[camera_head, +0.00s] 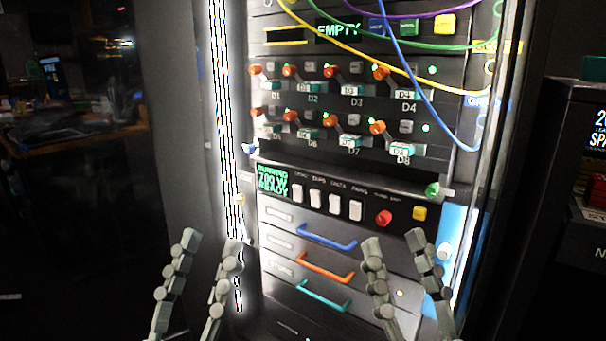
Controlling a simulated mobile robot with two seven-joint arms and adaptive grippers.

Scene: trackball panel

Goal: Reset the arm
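My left gripper (208,258) is at the lower left, in front of the rack's left edge. Its two fingers stand apart with nothing between them. My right gripper (396,256) is at the lower right, in front of the drawers' right side. Its fingers are also spread and hold nothing. Both point upward in the picture, and neither is seen holding any part of the panel. Only the fingers show; my arms are out of the picture. No trackball can be made out.
The lit rack (350,180) has orange-knobbed levers D1 to D8, white switches (334,204), a red button (384,218) and drawers with blue (327,240), orange (324,270) and teal (323,298) handles. Cables (420,85) hang in front at upper right. A dark cabinet (573,240) stands right.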

